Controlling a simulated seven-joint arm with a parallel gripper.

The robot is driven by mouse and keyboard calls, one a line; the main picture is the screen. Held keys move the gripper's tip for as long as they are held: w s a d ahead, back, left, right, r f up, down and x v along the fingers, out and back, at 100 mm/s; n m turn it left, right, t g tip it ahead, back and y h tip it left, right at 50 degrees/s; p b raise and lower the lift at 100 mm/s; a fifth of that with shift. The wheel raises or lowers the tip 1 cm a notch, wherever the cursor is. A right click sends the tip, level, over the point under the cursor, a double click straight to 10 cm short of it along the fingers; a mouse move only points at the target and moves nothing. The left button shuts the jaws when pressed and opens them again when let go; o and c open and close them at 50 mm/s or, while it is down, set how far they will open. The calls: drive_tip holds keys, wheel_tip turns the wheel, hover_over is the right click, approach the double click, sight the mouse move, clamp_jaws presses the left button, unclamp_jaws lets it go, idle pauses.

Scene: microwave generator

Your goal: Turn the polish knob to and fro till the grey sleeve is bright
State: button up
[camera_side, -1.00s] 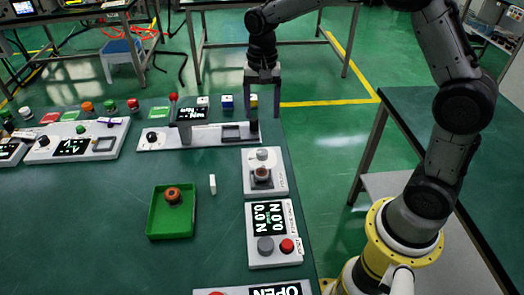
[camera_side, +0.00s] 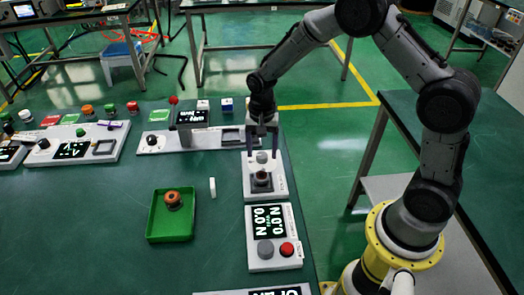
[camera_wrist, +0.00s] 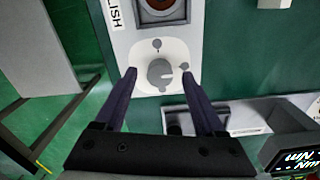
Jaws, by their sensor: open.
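The polish unit is a white panel (camera_side: 279,188) at the right of the bench, lettered "LISH" in the wrist view (camera_wrist: 116,15). Its pale grey polish knob (camera_wrist: 160,73) has a raised grip bar and sits on a light plate. In the side view the knob (camera_side: 262,157) is partly screened by my fingers. A round part with a brown middle and pale rim, probably the sleeve (camera_wrist: 160,4), sits in the dark square recess; it also shows in the side view (camera_side: 262,177). My gripper (camera_wrist: 160,71) is open, pointing down, its fingertips on either side of the knob. Contact is unclear.
A green tray (camera_side: 155,236) holds an orange-brown ring part (camera_side: 173,199). A display panel with grey and red buttons (camera_side: 287,249) lies in front. A long station (camera_side: 165,141) with a screen stands behind.

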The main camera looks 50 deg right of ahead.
drive_tip(key=shift+f, duration=0.3)
clamp_jaws()
idle(0.5)
drive_tip(key=n, duration=0.6)
drive_tip(key=shift+n, duration=0.3)
drive_tip(key=n, duration=0.6)
drive_tip(key=shift+r, duration=0.1)
idle(0.4)
